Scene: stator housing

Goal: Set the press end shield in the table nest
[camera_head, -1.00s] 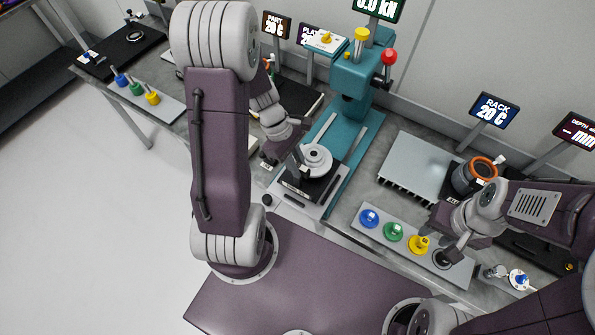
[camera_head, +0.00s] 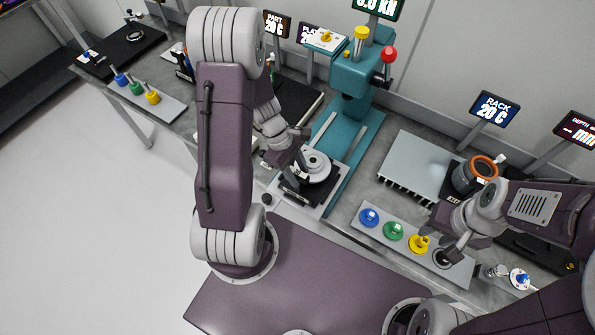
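The press end shield appears to be the round light-grey flanged disc (camera_head: 318,167) at the front of the teal press (camera_head: 362,80). It is over a dark square plate (camera_head: 322,192), which I take for the table nest; I cannot tell whether it is fully seated. My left gripper (camera_head: 299,165) is at the disc's left edge, partly covering it. Its fingertips are too small to tell open from shut, or whether they touch the disc. My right gripper (camera_head: 447,248) is low over the right end of the tool tray, away from the press; its fingers are unclear.
The grey tray (camera_head: 375,236) holds blue (camera_head: 369,217), green (camera_head: 393,231) and yellow (camera_head: 418,244) round pieces. A finned silver rack (camera_head: 418,165) and an orange-ringed cylinder (camera_head: 481,172) stand right of the press. The red-knobbed lever (camera_head: 389,56) sticks out at the press's right.

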